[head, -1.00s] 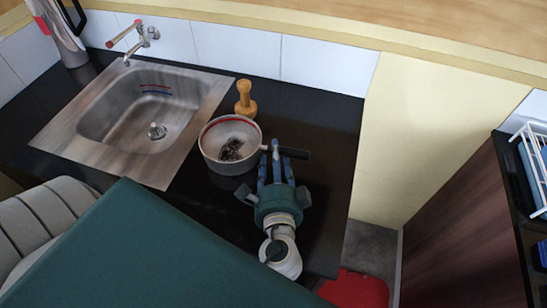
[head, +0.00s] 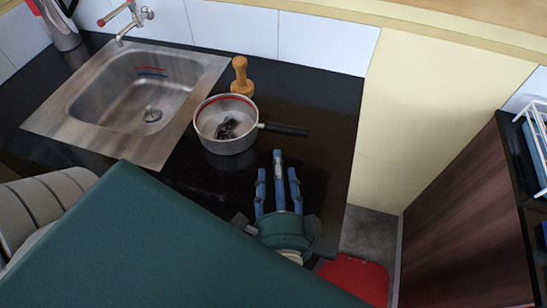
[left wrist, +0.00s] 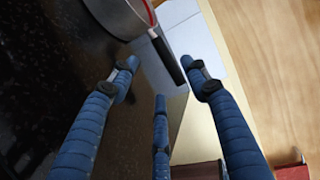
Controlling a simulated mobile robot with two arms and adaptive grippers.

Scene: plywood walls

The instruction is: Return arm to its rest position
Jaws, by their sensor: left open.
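My left gripper (head: 278,175) has blue fingers and a green body. It is over the black counter near its front right edge in the head view, fingers pointing towards the back wall. Its fingers are spread and nothing is between them. The three blue fingers also show in the left wrist view (left wrist: 160,95), apart from each other. A metal saucepan (head: 226,143) with a red inner band and black handle (head: 285,129) stands just beyond the fingertips. It also shows in the left wrist view (left wrist: 113,14). My right gripper is not in view.
A wooden pestle-like tool (head: 241,78) stands behind the saucepan. A steel sink (head: 125,95) with a tap (head: 130,18) is at the left. A red object (head: 355,278) is on the floor at the right. A dark cabinet (head: 465,220) stands further right. The counter right of the saucepan is bare.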

